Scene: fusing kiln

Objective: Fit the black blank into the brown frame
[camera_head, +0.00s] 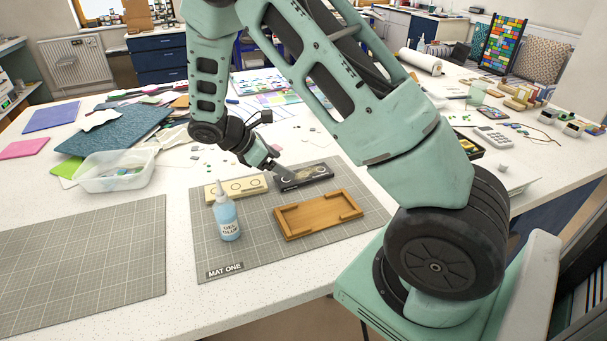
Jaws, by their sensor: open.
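The black blank (304,177) lies on the grey mat marked MAT ONE (278,261), behind the brown frame. The brown frame (318,214) is a shallow wooden tray on the same mat, with a raised rim and a bare floor. My gripper (284,172) is open at the left part of the black blank, close to its upper side. I cannot tell whether the fingers touch it. The far end of the gripper is small in view and its fingertips are partly hidden against the dark blank.
A cream blank with ring marks (236,187) lies left of the black one. A blue glue bottle (226,214) stands upright left of the frame. A clear plastic tub (116,170) and an empty second mat (82,262) are farther left. Loose papers and tools clutter the back.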

